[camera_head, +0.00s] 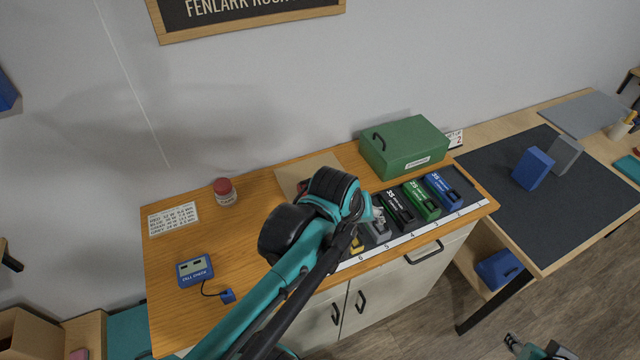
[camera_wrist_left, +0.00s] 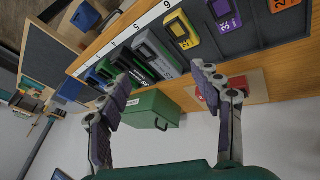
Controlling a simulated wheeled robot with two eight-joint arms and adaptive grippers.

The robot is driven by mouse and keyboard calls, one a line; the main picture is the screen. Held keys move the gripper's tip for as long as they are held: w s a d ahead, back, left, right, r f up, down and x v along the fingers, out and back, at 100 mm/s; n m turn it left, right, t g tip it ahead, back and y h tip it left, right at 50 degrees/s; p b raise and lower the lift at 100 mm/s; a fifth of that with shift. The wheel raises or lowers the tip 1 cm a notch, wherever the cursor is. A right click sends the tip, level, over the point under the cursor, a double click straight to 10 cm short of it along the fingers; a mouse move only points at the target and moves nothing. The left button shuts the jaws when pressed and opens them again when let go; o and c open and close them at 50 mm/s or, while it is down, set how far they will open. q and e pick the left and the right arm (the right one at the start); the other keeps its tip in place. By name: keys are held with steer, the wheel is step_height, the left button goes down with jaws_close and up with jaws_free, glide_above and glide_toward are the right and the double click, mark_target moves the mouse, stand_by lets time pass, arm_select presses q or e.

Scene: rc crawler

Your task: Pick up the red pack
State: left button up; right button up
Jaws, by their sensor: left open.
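The red pack (camera_wrist_left: 208,91) shows in the left wrist view beside and partly behind one finger, on a tan board. In the head view only a small red bit (camera_head: 303,187) shows on the tan board (camera_head: 290,176); my left arm hides the rest. My left gripper (camera_wrist_left: 165,80) is open, with no object between its fingers. In the head view it is over the packs' strip, mostly hidden by its own wrist. A piece of my right gripper (camera_head: 535,349) shows at the bottom edge; its jaw is unclear.
Blue (camera_head: 441,188), green (camera_head: 421,200) and black (camera_head: 398,208) packs stand in numbered bays. A green box (camera_head: 403,147) stands behind them. A red-lidded jar (camera_head: 225,192) and a blue device (camera_head: 195,271) are at left.

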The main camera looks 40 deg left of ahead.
arm_select(q)
steer(key=w+a+f+n+g+p, duration=0.1)
steer(key=w+a+n, duration=0.2)
steer(key=a+n, duration=0.4)
steer(key=w+a+f+n+g+h+p, duration=0.1)
steer(key=w+a+n, duration=0.2)
steer(key=a+n, duration=0.4)
steer(key=w+a+f+n+g+p, duration=0.1)
steer(key=w+a+f+n+p, duration=0.1)
steer(key=w+a+n, duration=0.2)
steer(key=shift+a+n+h, duration=0.4)
steer(key=shift+a+n, duration=1.5)
steer(key=shift+n, duration=0.3)
steer(key=shift+a+f, duration=0.15)
steer(key=shift+f, duration=0.15)
steer(key=shift+w+f+n, duration=0.25)
steer(key=shift+f+n, duration=0.05)
steer(key=shift+f, duration=0.65)
steer(key=b+x, duration=0.1)
steer(key=x, duration=0.1)
steer(key=b+x, duration=0.1)
steer(key=x, duration=0.2)
steer(key=shift+w+a+f, duration=0.1)
steer(key=shift+w+f, duration=0.2)
steer(key=shift+r, duration=0.1)
jaws_close()
steer(key=shift+r, duration=0.1)
